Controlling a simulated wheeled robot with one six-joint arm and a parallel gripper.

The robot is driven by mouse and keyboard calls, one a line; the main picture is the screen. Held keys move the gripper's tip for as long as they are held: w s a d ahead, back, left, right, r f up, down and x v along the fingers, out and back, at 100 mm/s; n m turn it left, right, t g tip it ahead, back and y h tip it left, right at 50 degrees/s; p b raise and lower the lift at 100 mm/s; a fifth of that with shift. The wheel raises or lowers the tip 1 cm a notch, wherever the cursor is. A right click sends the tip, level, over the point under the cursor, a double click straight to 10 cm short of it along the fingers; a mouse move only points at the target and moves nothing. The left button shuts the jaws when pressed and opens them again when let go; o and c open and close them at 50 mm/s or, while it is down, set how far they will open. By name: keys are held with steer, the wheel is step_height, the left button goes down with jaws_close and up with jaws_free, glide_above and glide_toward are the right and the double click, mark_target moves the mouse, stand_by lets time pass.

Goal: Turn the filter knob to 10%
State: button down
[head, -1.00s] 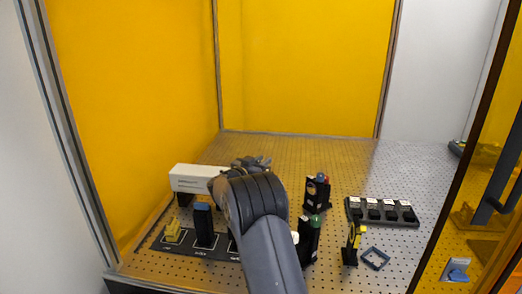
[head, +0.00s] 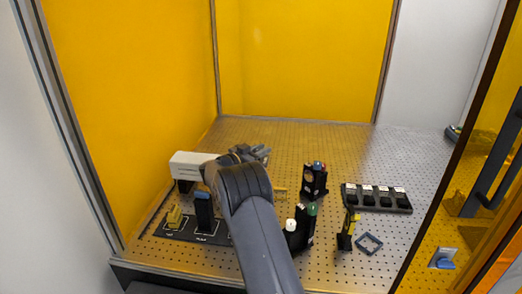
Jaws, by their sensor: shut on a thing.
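My gripper (head: 250,153) shows only in part above the bent wrist of my arm, by the right end of the white box (head: 192,166). Its fingertips are hidden behind my arm. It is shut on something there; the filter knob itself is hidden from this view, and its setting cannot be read.
A black strip (head: 163,233) with a yellow piece (head: 174,216) and a blue-topped block (head: 203,212) lies left of my arm. Right of it stand black mounts (head: 314,183), a green-topped post (head: 308,228), a yellow-and-black piece (head: 346,230), a square frame (head: 369,244) and a black rack (head: 378,198).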

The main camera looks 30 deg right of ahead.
steer(key=c, duration=1.2)
jaws_free()
step_height(320, 180, up, 10)
steer(key=b, duration=0.1)
steer(key=shift+f, duration=0.1)
step_height(320, 180, down, 10)
steer(key=shift+p, duration=0.6)
steer(key=shift+t+b, duration=0.3)
steer(key=shift+b, duration=0.25)
steer(key=shift+w+n, duration=0.1)
steer(key=shift+n, duration=0.2)
